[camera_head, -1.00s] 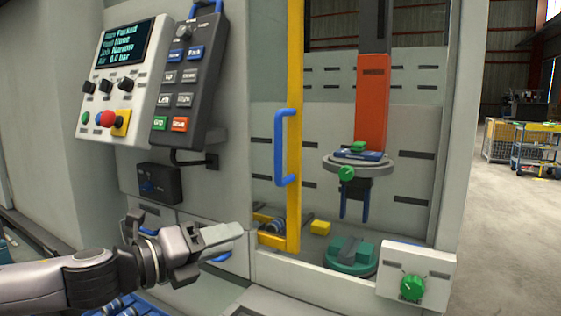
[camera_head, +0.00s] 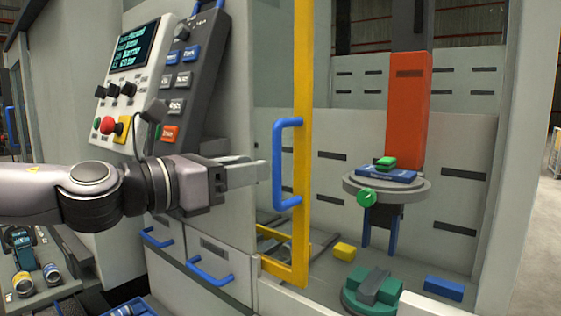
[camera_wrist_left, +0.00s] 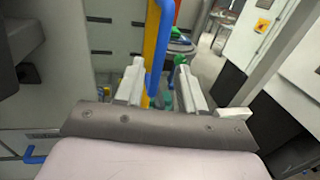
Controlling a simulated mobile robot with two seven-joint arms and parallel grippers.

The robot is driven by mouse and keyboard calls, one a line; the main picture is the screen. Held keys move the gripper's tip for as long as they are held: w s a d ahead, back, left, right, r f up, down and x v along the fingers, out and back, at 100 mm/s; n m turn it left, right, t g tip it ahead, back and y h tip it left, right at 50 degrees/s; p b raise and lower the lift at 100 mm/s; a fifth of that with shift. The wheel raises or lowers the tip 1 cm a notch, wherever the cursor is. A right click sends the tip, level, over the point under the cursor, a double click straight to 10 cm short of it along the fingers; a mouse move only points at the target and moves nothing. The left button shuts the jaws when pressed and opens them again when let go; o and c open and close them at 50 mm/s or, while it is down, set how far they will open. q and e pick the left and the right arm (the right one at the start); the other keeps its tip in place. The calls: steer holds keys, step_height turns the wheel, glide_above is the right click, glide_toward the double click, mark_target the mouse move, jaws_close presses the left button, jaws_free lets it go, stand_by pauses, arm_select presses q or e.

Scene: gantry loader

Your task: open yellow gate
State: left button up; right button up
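The yellow gate (camera_head: 303,130) is an upright yellow frame at the left of the machine's opening, with a short yellow foot at the bottom. A blue bar handle (camera_head: 279,165) stands upright on it. My left gripper (camera_head: 262,172) is level with the handle and just left of it, fingers pointing at it. In the left wrist view its two fingers (camera_wrist_left: 162,86) are spread apart, and the blue handle (camera_wrist_left: 155,55) shows between and beyond them. Whether they touch it, I cannot tell. My right gripper is not in view.
Behind the gate hang an orange column (camera_head: 408,110) and a round grey plate (camera_head: 350,186), above a green fixture (camera_head: 372,290). The control panel (camera_head: 130,80) and button pendant (camera_head: 190,75) are close above my left arm. Drawers with blue handles (camera_head: 208,272) lie below.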

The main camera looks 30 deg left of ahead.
mark_target(276, 199)
arm_select(q)
steer(key=shift+p+x, duration=0.3)
steer(key=shift+x, duration=2.9)
steer(key=shift+f, duration=0.1)
steer(key=shift+a, duration=0.15)
jaws_close()
